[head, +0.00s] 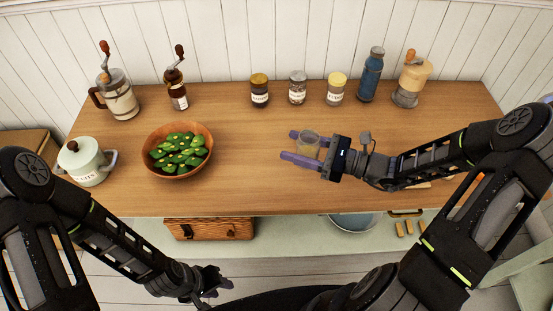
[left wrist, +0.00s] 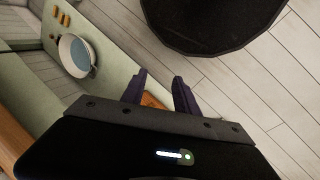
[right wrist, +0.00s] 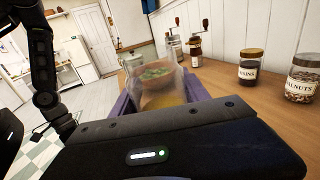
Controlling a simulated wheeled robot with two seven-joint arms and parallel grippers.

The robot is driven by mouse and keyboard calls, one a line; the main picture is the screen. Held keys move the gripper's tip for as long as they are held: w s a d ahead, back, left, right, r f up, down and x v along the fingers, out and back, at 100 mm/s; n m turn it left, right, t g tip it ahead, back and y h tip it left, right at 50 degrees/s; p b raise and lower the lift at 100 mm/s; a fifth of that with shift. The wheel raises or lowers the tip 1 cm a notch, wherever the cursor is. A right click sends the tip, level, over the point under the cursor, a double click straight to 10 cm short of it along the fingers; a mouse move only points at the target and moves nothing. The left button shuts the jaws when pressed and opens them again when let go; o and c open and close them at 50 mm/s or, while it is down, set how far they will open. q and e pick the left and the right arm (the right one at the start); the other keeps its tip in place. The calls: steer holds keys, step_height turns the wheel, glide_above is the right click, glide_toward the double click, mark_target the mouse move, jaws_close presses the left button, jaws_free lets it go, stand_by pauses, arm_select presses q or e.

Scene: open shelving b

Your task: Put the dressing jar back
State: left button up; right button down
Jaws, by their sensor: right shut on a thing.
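A clear glass jar (head: 308,145) with yellowish-tan contents, apparently the dressing jar, is between the purple fingers of my right gripper (head: 299,147). The gripper is shut on it, over the middle of the wooden counter (head: 250,190). In the right wrist view the see-through jar (right wrist: 168,92) looks upright, and the salad shows through it. I cannot tell whether its base touches the counter. My left gripper (head: 218,284) is low in front of the counter; in the left wrist view its fingers (left wrist: 159,95) are apart with nothing between them.
A wooden bowl of green salad (head: 170,168) stands left of the jar. Along the back stand a raisins jar (head: 259,96), a walnuts jar (head: 297,90), a yellow-lidded jar (head: 335,95), a blue bottle (head: 371,76) and grinders. A lidded pot (head: 86,165) is at far left.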

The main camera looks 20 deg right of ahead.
arm_select(q)
steer(key=shift+o, duration=1.4)
steer(key=shift+f+b, duration=0.25)
steer(key=shift+b, duration=0.05)
steer(key=o, duration=0.7)
steer(key=f+b, duration=1)
steer(key=b, duration=0.1)
steer(key=shift+w+f, duration=0.2)
steer(key=shift+f, duration=0.2)
steer(key=shift+c, duration=0.2)
arm_select(e)
steer(key=w+a+f, duration=0.3)
steer(key=w+f, duration=0.2)
steer(key=w, duration=0.1)
arm_select(q)
step_height(320, 180, down, 9)
steer(key=b, duration=1)
steer(key=shift+w+d+f, duration=0.15)
steer(key=shift+w+f, duration=0.05)
steer(key=shift+w, duration=0.05)
arm_select(e)
steer(key=w+a+r+m+t+h, duration=0.1)
steer(key=w+a+r, duration=0.2)
steer(key=w+r, duration=0.2)
steer(key=shift+a, duration=0.4)
